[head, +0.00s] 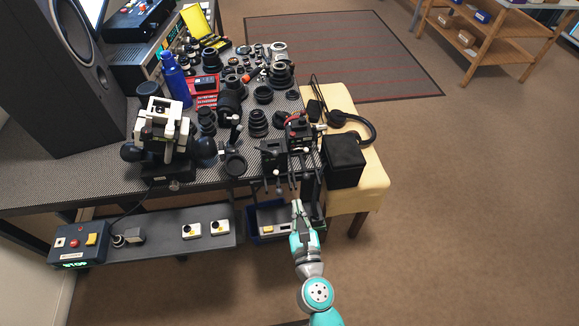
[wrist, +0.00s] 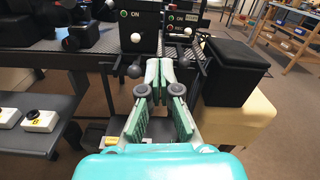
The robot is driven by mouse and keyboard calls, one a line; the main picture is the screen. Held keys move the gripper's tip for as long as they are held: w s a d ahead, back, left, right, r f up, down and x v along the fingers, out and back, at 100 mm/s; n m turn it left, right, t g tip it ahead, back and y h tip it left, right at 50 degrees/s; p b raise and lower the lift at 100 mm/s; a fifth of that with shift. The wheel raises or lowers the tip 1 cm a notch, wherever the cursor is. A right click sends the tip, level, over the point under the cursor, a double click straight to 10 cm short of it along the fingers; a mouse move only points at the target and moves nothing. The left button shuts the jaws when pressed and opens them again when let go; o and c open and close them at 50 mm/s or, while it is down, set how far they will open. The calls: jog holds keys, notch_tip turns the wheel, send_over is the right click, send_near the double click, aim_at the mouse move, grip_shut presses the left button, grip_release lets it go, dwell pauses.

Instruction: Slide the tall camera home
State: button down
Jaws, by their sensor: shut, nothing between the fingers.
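Two dark upright units stand at the table's front edge. The left black unit (head: 272,157) also shows in the wrist view (wrist: 150,42), with a green button, an "ON" label and a white ball knob. The right unit (head: 299,131) has red parts on top and shows a similar white knob in the wrist view (wrist: 182,20). I cannot tell which one is the tall camera. My gripper (head: 296,204) is in front of and below the table edge, apart from both units. In the wrist view its fingertips (wrist: 160,75) are together and hold nothing.
A dark ball-ended lever (wrist: 135,70) sticks out just left of my fingers. A black box (head: 344,161) stands on the yellow stool (head: 374,185) at right. Several lenses crowd the tabletop. A lower shelf (head: 160,238) carries small white boxes. The floor at right is open.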

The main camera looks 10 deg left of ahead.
jog(key=m, duration=0.1)
send_near(287, 161)
jog(key=x, duration=0.7)
jog(key=shift+w+f, duration=0.1)
jog(key=shift+f, duration=0.05)
dwell(0.4)
jog(key=x, duration=0.4)
jog(key=shift+w, duration=0.5)
jog(key=shift+r, duration=0.25)
